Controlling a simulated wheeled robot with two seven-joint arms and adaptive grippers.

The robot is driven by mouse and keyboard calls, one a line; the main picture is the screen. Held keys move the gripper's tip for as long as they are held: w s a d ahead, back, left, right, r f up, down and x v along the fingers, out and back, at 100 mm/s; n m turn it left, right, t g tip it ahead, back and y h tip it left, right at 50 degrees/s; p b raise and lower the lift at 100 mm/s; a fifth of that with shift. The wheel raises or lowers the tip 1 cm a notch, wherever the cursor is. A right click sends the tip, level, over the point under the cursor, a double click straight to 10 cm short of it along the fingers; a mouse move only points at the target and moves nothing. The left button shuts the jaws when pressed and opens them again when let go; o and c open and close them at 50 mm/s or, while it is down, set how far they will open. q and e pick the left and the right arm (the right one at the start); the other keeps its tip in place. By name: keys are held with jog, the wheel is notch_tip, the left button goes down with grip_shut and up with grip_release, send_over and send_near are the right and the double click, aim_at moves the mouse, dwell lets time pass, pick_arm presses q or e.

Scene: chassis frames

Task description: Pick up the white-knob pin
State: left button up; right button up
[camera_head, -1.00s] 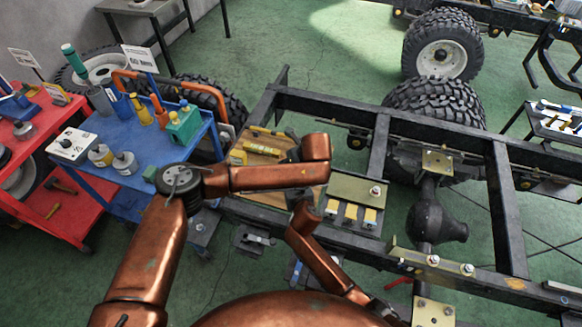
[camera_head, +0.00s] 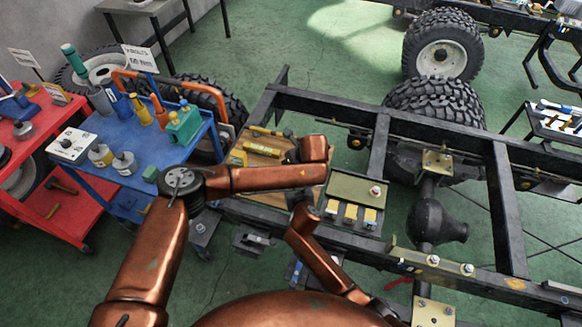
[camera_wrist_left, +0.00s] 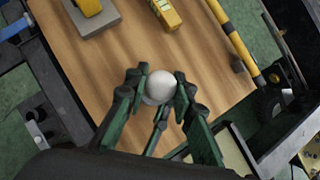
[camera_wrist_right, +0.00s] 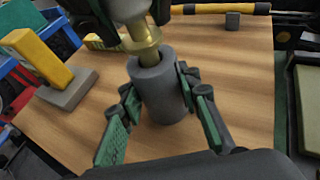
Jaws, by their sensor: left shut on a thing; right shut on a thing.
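The white-knob pin has a round white knob (camera_wrist_left: 160,87), seen end-on in the left wrist view. The fingers of my left gripper (camera_wrist_left: 157,94) are closed around it. In the right wrist view the pin's brass shaft (camera_wrist_right: 143,42) shows below the left gripper's dark fingers, at the mouth of a grey cylindrical holder (camera_wrist_right: 160,88). My right gripper (camera_wrist_right: 157,94) is shut on this holder, one finger on each side. The shaft's lower end is hidden, so I cannot tell how deep it sits.
The wooden board (camera_wrist_right: 235,85) lies under the grippers. A yellow part on a grey block (camera_wrist_right: 66,90) and a yellow-black bar (camera_wrist_right: 222,9) are nearby. The dark chassis frame (camera_head: 330,105) surrounds the board. A blue cart (camera_head: 100,185) stands left.

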pick_arm(q)
grip_shut()
jog(key=shift+r, duration=0.4)
notch_tip(320, 180, up, 9)
jog(key=shift+r, duration=0.15)
pick_arm(e)
jog(key=o, duration=1.3)
jog(key=shift+s, duration=0.1)
